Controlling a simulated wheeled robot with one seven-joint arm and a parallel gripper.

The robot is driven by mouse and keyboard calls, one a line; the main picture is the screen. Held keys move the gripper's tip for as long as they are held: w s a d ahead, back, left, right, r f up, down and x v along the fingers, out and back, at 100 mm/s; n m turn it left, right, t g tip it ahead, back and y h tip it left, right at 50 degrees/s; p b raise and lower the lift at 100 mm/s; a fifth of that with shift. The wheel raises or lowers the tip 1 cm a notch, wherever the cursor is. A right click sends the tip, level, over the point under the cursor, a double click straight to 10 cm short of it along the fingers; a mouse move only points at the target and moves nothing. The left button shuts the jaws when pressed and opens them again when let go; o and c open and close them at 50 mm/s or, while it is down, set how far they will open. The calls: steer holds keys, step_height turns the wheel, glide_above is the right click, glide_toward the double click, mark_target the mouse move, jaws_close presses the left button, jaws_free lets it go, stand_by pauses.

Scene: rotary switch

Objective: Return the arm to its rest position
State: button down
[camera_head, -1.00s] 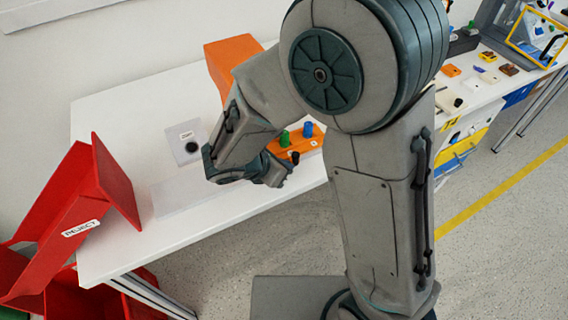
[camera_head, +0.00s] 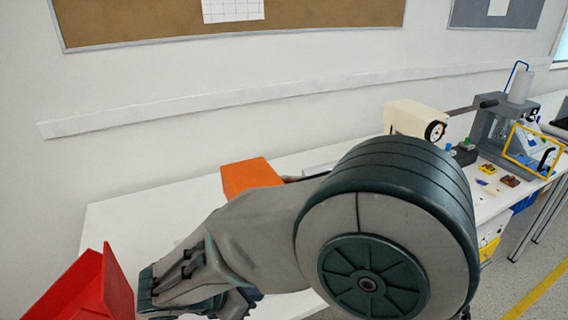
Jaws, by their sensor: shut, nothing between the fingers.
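My arm bends across the lower middle of the view, its large round grey-and-teal joint close to the camera. My gripper (camera_head: 238,303) shows only in part at the bottom edge, below the forearm, over the white table (camera_head: 135,225). Its fingers are shut with nothing held. The rotary switch plate is not clearly visible; the arm covers that part of the table.
A red bin (camera_head: 98,288) stands at the table's left end. An orange block (camera_head: 250,176) sits at the back, behind the forearm. A cream device with a dial (camera_head: 415,120) and a grey fixture (camera_head: 492,125) stand to the right. The left tabletop is clear.

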steer(key=s+d+r+m+g+y+p, duration=0.1)
steer(key=d+r+m, duration=0.4)
steer(key=d+m, duration=0.6)
steer(key=s+d+r+m+g+y+p, duration=0.2)
steer(key=d+r+m+y, duration=0.3)
steer(key=d+m, duration=0.7)
steer(key=s+m+p, duration=0.1)
steer(key=m, duration=0.2)
steer(key=shift+s+r+m+y, duration=0.2)
steer(key=shift+m+y, duration=0.1)
steer(key=shift+m, duration=0.1)
